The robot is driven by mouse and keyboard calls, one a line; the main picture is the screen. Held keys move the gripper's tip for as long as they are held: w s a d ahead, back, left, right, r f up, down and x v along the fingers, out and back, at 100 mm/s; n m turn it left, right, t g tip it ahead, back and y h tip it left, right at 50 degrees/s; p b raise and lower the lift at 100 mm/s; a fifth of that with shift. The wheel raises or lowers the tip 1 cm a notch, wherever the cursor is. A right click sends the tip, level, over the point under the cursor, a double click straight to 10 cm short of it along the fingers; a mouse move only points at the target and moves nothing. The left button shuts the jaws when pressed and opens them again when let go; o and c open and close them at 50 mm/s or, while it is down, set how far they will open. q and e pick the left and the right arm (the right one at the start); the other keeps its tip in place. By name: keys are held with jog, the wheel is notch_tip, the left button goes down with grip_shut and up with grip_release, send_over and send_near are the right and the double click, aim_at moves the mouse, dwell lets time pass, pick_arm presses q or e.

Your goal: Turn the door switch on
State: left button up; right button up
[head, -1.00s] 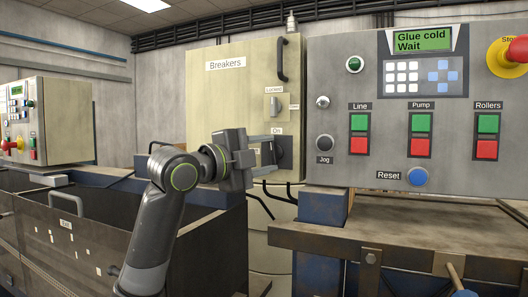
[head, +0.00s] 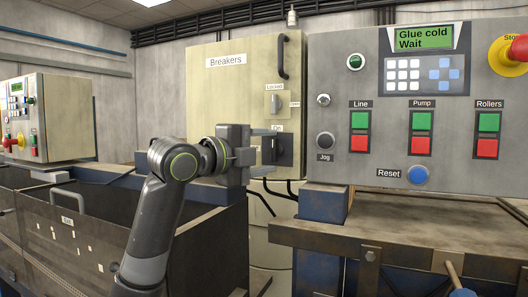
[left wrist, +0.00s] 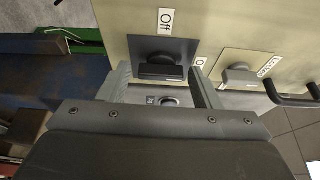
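The door switch is a black rotary switch (head: 284,150) on a dark plate, low on the beige Breakers cabinet door (head: 218,90). In the left wrist view the black switch (left wrist: 160,66) shows beyond the fingers, with an "Off" label above it and an "On" label to its right. The exact handle position is hard to tell. My left gripper (head: 265,152) is level and open in front of the switch, one finger high and one low. In the left wrist view, the gripper (left wrist: 163,90) has nothing between its fingers, and the switch lies just past them. My right gripper is out of view.
Above the switch is a grey lever (head: 275,104) labelled "Locked", and a black door handle (head: 283,60). A grey control panel (head: 335,185) with buttons stands close on the right. A dark open bin (head: 100,235) is at lower left.

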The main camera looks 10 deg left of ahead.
pick_arm(q)
jog(key=shift+o, duration=0.7)
jog(key=shift+s+a, duration=0.1)
jog(key=shift+s, duration=0.05)
jog(key=b+v, duration=0.7)
jog(key=v, duration=1)
jog(key=shift+f, duration=0.1)
